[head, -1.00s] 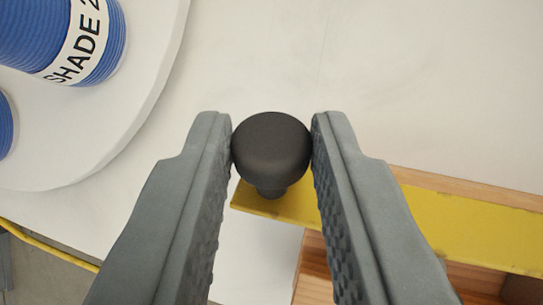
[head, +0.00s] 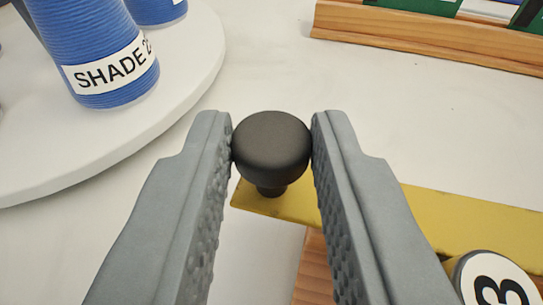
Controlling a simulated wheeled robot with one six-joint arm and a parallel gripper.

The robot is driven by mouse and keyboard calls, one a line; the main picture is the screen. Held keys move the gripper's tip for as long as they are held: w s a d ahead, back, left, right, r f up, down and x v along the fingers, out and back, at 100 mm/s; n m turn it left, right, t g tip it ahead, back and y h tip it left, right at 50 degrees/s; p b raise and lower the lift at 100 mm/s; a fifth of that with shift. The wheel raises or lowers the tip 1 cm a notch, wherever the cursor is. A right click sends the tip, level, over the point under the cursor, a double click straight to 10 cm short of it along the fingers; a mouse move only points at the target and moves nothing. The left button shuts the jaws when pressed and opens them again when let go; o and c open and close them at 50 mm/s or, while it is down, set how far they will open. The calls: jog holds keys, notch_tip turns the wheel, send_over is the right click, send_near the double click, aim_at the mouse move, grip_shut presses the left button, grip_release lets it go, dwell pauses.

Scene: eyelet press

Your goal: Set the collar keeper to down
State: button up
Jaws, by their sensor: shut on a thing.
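A black round knob (head: 271,150) stands on a short stem at the left end of a flat yellow bar (head: 430,213). The bar looks like the collar keeper, though no label on it shows. My gripper (head: 271,128) is shut on the knob, with one grey finger touching each side. The bar runs from the knob to the right edge of the view, behind my right finger. Its far end is out of view.
Wooden framing (head: 313,270) shows below the bar. A disc marked 3 (head: 495,285) is at lower right. A white round platform (head: 190,95) with blue SHADE spools (head: 95,45) is at upper left. A wooden rack (head: 420,38) lies at upper right. White table between is clear.

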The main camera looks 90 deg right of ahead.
jog(key=shift+a+f+h, duration=0.1)
jog(key=shift+f+h, duration=0.05)
jog(key=shift+h, duration=0.15)
jog(key=o, duration=1)
jog(key=a+r, duration=0.1)
jog(key=a, duration=0.4)
jog(key=a+r, duration=0.1)
jog(key=a, duration=0.5)
jog(key=s+a+r, duration=0.1)
jog(key=a, duration=0.5)
jog(key=shift+r, duration=0.15)
